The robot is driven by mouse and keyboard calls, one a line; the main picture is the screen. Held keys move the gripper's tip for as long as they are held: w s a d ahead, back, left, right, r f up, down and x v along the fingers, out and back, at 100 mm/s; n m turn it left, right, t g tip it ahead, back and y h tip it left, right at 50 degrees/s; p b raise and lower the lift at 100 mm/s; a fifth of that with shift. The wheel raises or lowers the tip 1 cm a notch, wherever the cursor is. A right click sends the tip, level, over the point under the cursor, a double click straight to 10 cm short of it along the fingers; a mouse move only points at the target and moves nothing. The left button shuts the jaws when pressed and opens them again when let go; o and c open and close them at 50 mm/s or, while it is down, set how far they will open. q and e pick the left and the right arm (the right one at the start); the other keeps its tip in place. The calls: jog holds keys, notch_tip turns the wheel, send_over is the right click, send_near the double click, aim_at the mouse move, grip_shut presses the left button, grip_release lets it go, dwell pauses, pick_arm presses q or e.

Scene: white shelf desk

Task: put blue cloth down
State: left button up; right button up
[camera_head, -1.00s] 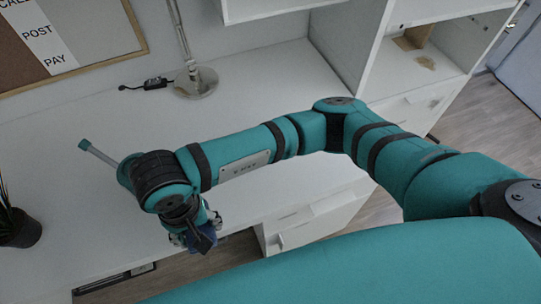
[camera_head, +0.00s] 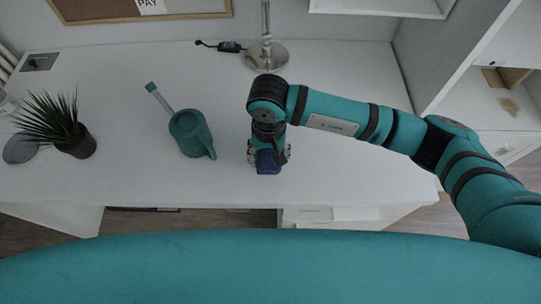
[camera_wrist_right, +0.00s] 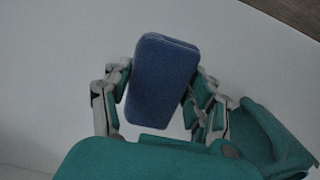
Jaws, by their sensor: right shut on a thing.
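The blue cloth (camera_head: 268,161) is a small, thick, block-like blue piece. It sits between the fingers of my right gripper (camera_head: 268,158), which is shut on it over the white desk, near the front edge. The right wrist view shows the cloth (camera_wrist_right: 160,80) held between both fingers of the right gripper (camera_wrist_right: 158,95), with white desk surface behind it. I cannot tell whether the cloth touches the desk. My left gripper is not in view.
A teal watering can (camera_head: 190,134) stands on the desk (camera_head: 130,185) left of the right gripper. A potted plant (camera_head: 75,142) is farther left. A lamp base (camera_head: 267,54) is at the back. The desk is clear between can and lamp.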

aim_at(270, 161)
jog(key=shift+w+d+f, duration=0.1)
jog(key=shift+w+d, duration=0.05)
jog(key=shift+w, duration=0.05)
jog(key=shift+f, duration=0.25)
notch_tip(270, 161, down, 2)
jog(key=shift+f+p, duration=0.1)
jog(key=shift+p, duration=0.35)
jog(key=shift+f, duration=0.35)
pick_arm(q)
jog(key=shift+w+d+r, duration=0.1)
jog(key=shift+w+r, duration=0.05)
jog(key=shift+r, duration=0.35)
pick_arm(e)
jog(key=shift+f+b, duration=0.2)
jog(key=shift+b, duration=0.1)
jog(key=o, duration=1.1)
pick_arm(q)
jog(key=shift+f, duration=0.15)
pick_arm(e)
jog(key=shift+o, duration=0.2)
